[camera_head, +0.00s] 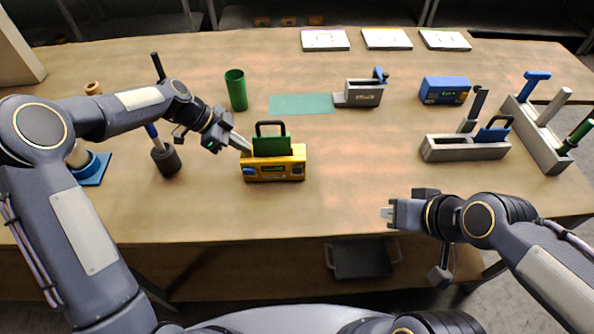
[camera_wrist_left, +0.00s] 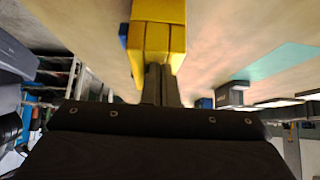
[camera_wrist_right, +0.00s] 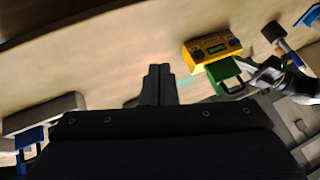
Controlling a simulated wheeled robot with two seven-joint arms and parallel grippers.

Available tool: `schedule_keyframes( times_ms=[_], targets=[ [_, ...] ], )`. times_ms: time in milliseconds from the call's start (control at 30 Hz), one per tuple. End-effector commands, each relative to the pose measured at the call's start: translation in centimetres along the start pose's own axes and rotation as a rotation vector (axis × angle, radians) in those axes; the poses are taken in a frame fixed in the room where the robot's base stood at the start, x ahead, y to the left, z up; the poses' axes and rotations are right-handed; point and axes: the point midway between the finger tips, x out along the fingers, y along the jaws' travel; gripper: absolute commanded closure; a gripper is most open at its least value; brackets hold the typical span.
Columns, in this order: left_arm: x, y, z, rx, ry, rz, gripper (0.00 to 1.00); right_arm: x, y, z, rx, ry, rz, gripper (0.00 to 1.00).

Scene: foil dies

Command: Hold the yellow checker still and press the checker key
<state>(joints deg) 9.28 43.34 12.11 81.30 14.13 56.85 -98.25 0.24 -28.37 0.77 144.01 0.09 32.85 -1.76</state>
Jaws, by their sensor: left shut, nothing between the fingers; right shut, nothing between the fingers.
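The yellow checker (camera_head: 274,169) sits on the table left of centre, with a green piece with a dark loop handle (camera_head: 271,141) standing in its top. A small dark display and buttons show on its front. My left gripper (camera_head: 246,150) is shut and empty, its fingertips at the checker's left end. In the left wrist view the fingertips (camera_wrist_left: 160,70) meet or nearly meet the yellow body (camera_wrist_left: 158,38); I cannot tell whether they touch. My right gripper (camera_head: 386,213) is shut and empty above the front of the table, well right of the checker. The checker also shows in the right wrist view (camera_wrist_right: 212,47).
A green cup (camera_head: 236,90) and a teal mat (camera_head: 302,104) lie behind the checker. A grey block (camera_head: 363,93), a blue box (camera_head: 445,90) and grey holders (camera_head: 465,148) stand to the right. A dark holder (camera_head: 166,160) stands left. The table between checker and right gripper is clear.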

Motion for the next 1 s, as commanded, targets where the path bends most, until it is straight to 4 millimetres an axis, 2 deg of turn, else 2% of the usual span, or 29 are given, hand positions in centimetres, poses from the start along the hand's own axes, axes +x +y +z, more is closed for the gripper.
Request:
schedule_keyframes(
  times_ms=[33, 267, 500, 700, 1000],
  targets=[
    [0.4, 0.4, 0.5, -0.005, -0.006, 0.015, 1.00, 1.7, -0.2, -0.3, -0.033, -0.001, -0.003, 1.00],
    [0.5, 0.4, 0.5, -0.005, -0.006, 0.014, 1.00, 8.3, -2.1, -2.1, -0.182, 0.086, -0.035, 1.00],
    [0.5, 0.4, 0.5, -0.004, -0.006, 0.014, 1.00, 14.2, -5.3, -1.6, -0.317, 0.185, -0.112, 1.00],
    [0.5, 0.4, 0.5, -0.004, -0.006, 0.014, 1.00, 17.5, -8.1, 0.3, -0.388, 0.269, -0.191, 1.00],
    [0.5, 0.4, 0.5, -0.004, -0.007, 0.014, 1.00, 19.0, -10.3, 2.3, -0.419, 0.350, -0.258, 1.00]
  ],
)
